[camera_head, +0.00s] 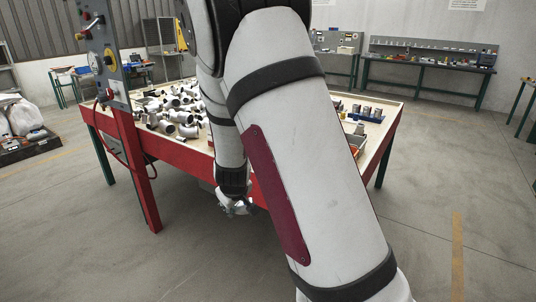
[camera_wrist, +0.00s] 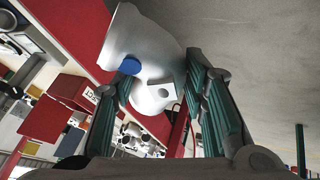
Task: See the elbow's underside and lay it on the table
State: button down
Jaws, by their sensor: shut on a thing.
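My gripper (camera_wrist: 160,88) is shut on a silver-grey pipe elbow (camera_wrist: 140,38), with a green-ribbed finger on each side in the wrist view. The elbow is small and unclear there. Which face of the elbow is its underside, I cannot tell.
Many loose pipe fittings (camera_head: 180,118) cover the left part of the tabletop. Small boxes and parts stand at its right end. A grey control post (camera_head: 104,55) rises at the table's left corner. A workbench (camera_head: 425,62) stands far behind. The floor in front is clear.

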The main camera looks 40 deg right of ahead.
jog(key=w+d+r+n+t+h+b, duration=0.25)
jog(key=d+t+h+b, duration=0.2)
jog(key=d, duration=0.25)
jog(key=w+d+r+n+t+h+b, duration=0.1)
jog(key=w+d+n+t+h+b, duration=0.3)
jog(key=d+t+b, duration=0.15)
jog(key=s+d+r+n+t+h+b, duration=0.1)
jog(key=r+t+h+b, duration=0.1)
jog(key=r+b, duration=0.2)
jog(key=s+d+r+n+t+h+b, duration=0.2)
jog(key=r+h+b, duration=0.1)
jog(key=r+b, duration=0.2)
jog(key=shift+d+r, duration=0.3)
jog(key=shift+r, duration=0.15)
jog(key=shift+s+n+b, duration=0.1)
jog(key=shift+n+b, duration=0.15)
jog(key=shift+b, duration=0.15)
